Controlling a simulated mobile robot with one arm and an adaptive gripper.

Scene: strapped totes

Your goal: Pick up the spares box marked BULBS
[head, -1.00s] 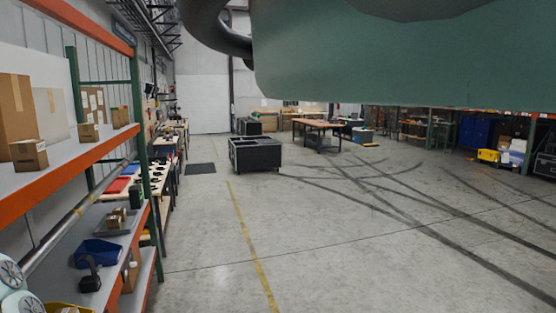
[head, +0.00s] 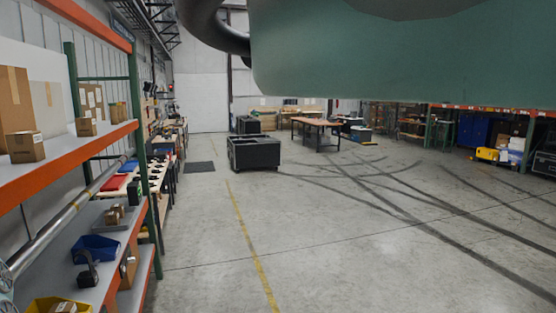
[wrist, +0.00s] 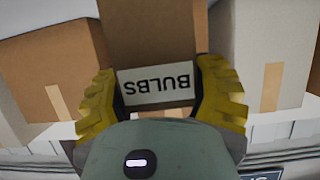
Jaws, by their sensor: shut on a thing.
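The spares box marked BULBS (wrist: 150,40) is brown cardboard with a white label (wrist: 155,85), which reads upside down in the wrist view. My gripper (wrist: 160,100) has yellow padded fingers, one on each side of the box at its label end. The gripper is shut on the box. The far end of the box runs out of the wrist view, and its underside cannot be judged. I cannot make out the gripper or this box in the head view.
Other cartons stand close by on both sides in the wrist view: a brown one (wrist: 55,70) left and a pale one (wrist: 265,60) right. In the head view, an orange-edged shelf rack (head: 75,160) runs along the left. Open floor (head: 330,230) lies right of it.

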